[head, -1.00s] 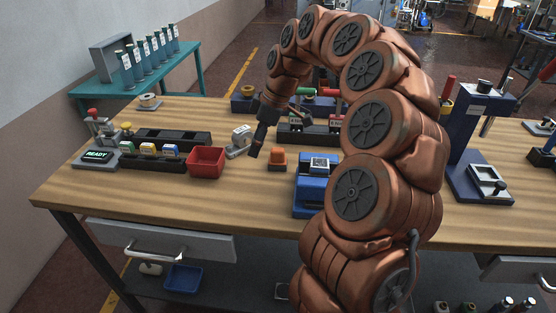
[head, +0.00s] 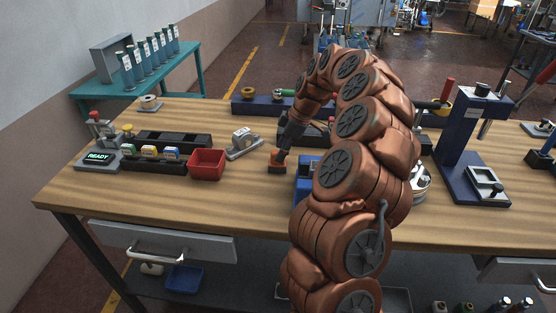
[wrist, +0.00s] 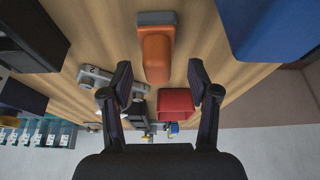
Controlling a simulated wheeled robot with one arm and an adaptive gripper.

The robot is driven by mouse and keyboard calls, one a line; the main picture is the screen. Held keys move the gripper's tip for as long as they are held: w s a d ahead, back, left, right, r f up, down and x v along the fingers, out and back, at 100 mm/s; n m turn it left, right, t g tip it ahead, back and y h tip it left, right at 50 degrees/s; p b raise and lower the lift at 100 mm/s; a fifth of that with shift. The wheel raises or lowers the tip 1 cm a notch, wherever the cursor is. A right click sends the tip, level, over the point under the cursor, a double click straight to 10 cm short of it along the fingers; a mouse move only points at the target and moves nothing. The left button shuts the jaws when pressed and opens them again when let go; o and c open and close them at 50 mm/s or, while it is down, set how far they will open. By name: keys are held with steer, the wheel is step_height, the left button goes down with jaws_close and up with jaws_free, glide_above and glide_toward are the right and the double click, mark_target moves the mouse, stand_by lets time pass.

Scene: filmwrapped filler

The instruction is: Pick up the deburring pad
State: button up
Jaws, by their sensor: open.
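The deburring pad appears to be the orange block with a dark grey base (head: 277,168), lying on the wooden bench right of the red bin. In the wrist view the pad (wrist: 156,52) lies ahead of my fingers, roughly midway between their lines. My gripper (head: 281,154) is right above the pad in the head view and covers part of its top. In the wrist view my gripper (wrist: 160,82) has its two dark fingers spread, with nothing held between them. Whether a fingertip touches the pad cannot be told.
The red bin (head: 207,162) and a grey device (head: 243,144) stand left of the pad. A blue fixture (head: 305,180) stands close on its right, partly behind my arm; it also shows in the wrist view (wrist: 265,28). Bare bench (head: 225,205) lies in front.

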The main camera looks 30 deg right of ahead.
steer(key=shift+p+x, duration=0.5)
steer(key=shift+x, duration=1.3)
steer(key=shift+d, duration=0.1)
jaws_close()
